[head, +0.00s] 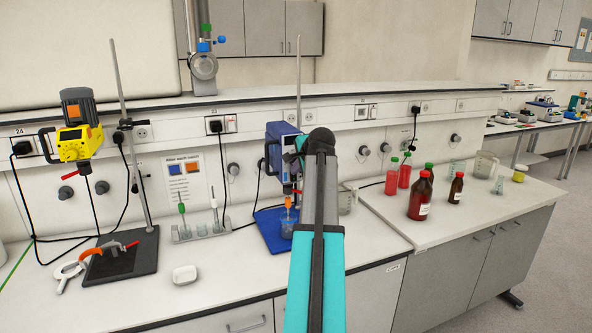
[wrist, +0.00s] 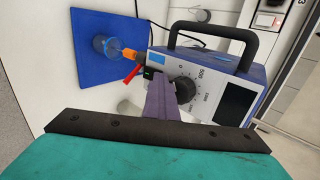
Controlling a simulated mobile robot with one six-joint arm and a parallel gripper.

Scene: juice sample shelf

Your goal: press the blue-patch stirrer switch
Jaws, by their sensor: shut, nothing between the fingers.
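The blue stirrer (head: 274,150) stands on its blue base (head: 271,232) at mid-counter, partly hidden behind my arm in the head view. In the wrist view its body (wrist: 252,72) shows a pale front panel with a dark knob (wrist: 184,88), a scale and a dark display (wrist: 236,104). My gripper (wrist: 160,84) is shut and empty, its fingers in front of the panel beside the knob. Contact cannot be told.
A wall sign has blue and orange patches (head: 184,168). A yellow stirrer (head: 78,142) with an orange patch stands left. A glass beaker (wrist: 105,46) is under the blue stirrer's shaft. Red and brown bottles (head: 420,196) stand right. A wall socket (wrist: 268,20) is behind the stirrer.

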